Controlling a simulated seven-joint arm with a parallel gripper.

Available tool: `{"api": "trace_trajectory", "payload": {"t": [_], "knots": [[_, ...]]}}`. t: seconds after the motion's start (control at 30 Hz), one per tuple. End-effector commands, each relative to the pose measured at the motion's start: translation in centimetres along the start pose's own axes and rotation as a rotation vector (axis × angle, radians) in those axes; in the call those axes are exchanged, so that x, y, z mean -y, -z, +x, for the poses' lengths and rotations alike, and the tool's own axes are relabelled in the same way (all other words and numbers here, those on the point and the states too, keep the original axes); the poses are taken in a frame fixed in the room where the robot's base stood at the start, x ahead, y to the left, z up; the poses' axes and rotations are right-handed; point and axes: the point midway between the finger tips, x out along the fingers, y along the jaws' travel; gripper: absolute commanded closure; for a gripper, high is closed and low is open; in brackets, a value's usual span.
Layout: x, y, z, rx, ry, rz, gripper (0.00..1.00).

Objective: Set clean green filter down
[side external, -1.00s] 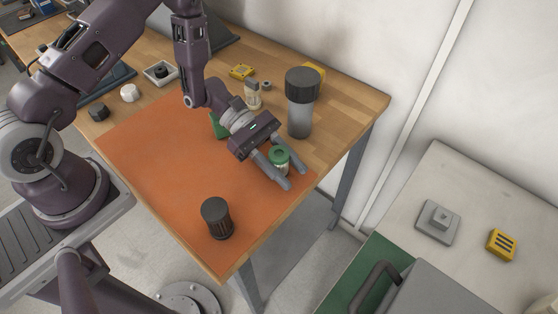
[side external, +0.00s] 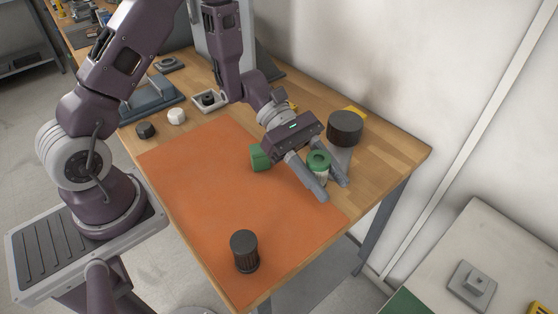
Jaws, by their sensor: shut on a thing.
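A filter with a green ring-shaped top (side external: 318,160) and a pale body is held between the fingers of my gripper (side external: 322,180). My gripper is shut on it, near the right edge of the orange mat (side external: 205,195). One finger hides part of its body, and I cannot tell whether its base touches anything. A second green object (side external: 260,157) sits on the mat's far part, left of my gripper.
A dark ribbed cylinder (side external: 244,251) stands on the mat's near part. Black (side external: 145,130) and white (side external: 177,116) knobs lie beyond the mat. The mat's middle is clear.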

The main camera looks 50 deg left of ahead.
Motion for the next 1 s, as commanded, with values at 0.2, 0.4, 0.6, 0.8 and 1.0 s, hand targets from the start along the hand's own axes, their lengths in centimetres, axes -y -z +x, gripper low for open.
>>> {"api": "trace_trajectory", "payload": {"t": [0.2, 0.4, 0.6, 0.8, 1.0], "knots": [[0.0, -3.0, -1.2, 0.001, -0.002, 0.007, 1.0], [1.4, -4.7, -1.7, 0.0, 0.08, 0.033, 1.0], [5.2, -3.9, -1.5, -0.001, 0.301, 0.124, 1.0], [10.7, -1.3, -3.0, -0.001, 0.66, 0.271, 1.0], [16.0, 3.6, -8.4, -0.001, 1.159, 0.477, 1.0]]}}
